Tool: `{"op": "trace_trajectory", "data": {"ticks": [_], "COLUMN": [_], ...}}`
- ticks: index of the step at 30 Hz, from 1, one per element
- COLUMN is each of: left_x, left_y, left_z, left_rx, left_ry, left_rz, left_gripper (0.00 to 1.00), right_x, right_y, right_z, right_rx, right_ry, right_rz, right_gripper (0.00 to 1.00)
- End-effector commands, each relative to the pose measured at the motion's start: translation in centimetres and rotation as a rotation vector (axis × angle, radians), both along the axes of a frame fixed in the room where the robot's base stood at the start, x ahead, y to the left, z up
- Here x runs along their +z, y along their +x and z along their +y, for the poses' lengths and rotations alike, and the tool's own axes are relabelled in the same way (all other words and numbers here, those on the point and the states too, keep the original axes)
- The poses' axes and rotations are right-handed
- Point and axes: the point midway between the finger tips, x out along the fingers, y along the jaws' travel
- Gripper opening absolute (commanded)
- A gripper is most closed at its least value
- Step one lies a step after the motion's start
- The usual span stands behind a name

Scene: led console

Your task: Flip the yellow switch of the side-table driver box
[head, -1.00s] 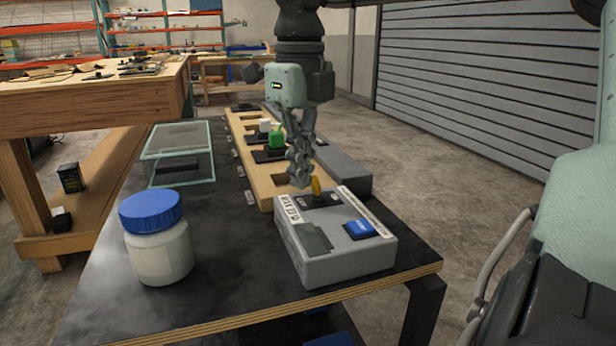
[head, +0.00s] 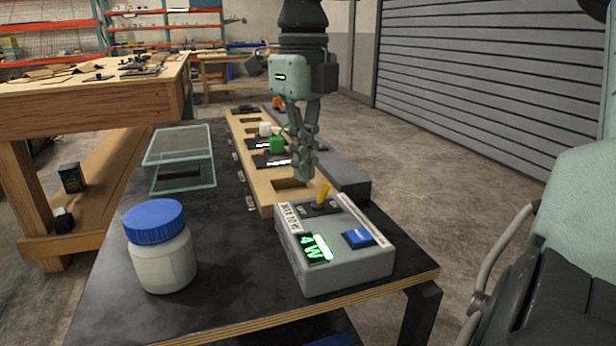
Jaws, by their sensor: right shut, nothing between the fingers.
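The grey driver box (head: 350,268) sits on the near right part of the black side table (head: 115,290). Its yellow switch (head: 322,195) stands on the top at the back, with its lever leaning to the right. The green display (head: 315,249) is lit and reads 4 W. A blue button (head: 358,237) is on the right of the top. My right gripper (head: 304,176) points down just behind and above the yellow switch, a little apart from it. It is shut and empty. My left gripper is not in view.
A white jar with a blue lid (head: 160,255) stands left of the box. Behind are a glass case (head: 180,150) and a wooden board (head: 262,190) with lit modules and a green piece (head: 277,146). A wooden workbench (head: 90,108) stands at the left.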

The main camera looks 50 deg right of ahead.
Motion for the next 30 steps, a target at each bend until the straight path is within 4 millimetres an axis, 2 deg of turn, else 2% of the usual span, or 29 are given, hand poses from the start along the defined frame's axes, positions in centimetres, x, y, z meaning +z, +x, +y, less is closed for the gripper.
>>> {"op": "trace_trajectory", "data": {"ticks": [1,15,30], "left_x": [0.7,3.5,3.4], "left_y": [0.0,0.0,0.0], "left_z": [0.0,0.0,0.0], "left_rx": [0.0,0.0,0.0], "left_ry": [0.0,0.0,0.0], "left_rz": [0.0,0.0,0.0], "left_gripper": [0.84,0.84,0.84], "right_x": [0.8,4.3,4.3], "right_y": [0.0,0.2,0.2], "right_z": [0.0,0.4,0.4], "right_rx": [0.0,0.0,0.0], "right_ry": [-0.001,0.0,0.0], "right_rz": [0.0,0.0,0.0], "right_gripper": [0.0,0.0,0.0]}}
